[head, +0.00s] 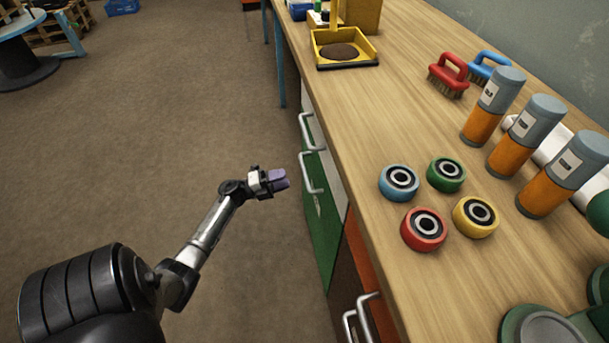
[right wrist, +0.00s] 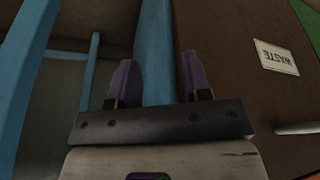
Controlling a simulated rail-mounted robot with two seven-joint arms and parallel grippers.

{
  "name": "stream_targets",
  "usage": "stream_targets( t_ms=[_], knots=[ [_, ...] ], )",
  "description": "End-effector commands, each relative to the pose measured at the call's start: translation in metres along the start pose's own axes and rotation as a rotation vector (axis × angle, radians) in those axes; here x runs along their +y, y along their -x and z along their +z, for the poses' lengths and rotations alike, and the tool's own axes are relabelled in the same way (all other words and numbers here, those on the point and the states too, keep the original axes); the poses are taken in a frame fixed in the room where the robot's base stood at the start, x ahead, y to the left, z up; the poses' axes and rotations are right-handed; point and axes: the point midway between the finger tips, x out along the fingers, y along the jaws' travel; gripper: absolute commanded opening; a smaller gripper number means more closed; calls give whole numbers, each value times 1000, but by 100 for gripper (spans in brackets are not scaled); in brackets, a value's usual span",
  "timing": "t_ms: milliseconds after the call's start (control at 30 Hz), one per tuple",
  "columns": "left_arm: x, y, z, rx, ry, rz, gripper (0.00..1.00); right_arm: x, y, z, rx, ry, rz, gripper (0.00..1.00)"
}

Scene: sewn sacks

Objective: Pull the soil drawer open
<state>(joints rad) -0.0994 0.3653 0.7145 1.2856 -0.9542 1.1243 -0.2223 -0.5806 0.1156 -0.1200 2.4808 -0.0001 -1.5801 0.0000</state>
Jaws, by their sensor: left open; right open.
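The bench front below the worktop has a white front (head: 314,120) with a silver handle (head: 311,132) and a green front (head: 322,235) with a silver handle (head: 313,173). I cannot read a soil label on any front. My left gripper (head: 278,180), with purple fingers, is open and empty, left of the green front's handle and apart from it. My right gripper (right wrist: 158,78) is open and empty in the right wrist view, before a blue post and a brown front (right wrist: 240,95) labelled WASTE. It is outside the head view.
The worktop (head: 370,110) carries a yellow tray (head: 325,45) with dark material, two brushes (head: 448,75), several orange-grey bottles (head: 510,150) and several coloured rings (head: 425,228). An orange front (head: 360,265) and more handles (head: 365,318) are nearer me.

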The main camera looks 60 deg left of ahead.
Motion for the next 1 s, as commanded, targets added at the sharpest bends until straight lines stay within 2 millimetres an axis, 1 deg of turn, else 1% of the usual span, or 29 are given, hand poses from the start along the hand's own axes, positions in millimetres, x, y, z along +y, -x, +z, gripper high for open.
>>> stream_targets(
  t_ms=[33,200,400,633,967,1000],
  knots=[
    [3,-10,0,2,0,-4,41,0,-6,2,0,0,0,44],
    [2,-39,0,1,0,-3,41,0,-14,5,0,1,1,44],
    [2,-64,0,1,1,-2,41,1,-21,7,-1,5,4,44],
    [0,-77,0,1,1,-1,41,2,-24,8,-2,8,6,44],
    [0,-79,0,0,2,0,41,1,-24,8,-2,7,5,44],
    [0,-79,0,0,2,0,38,1,-24,8,-2,6,5,44]
  ],
)
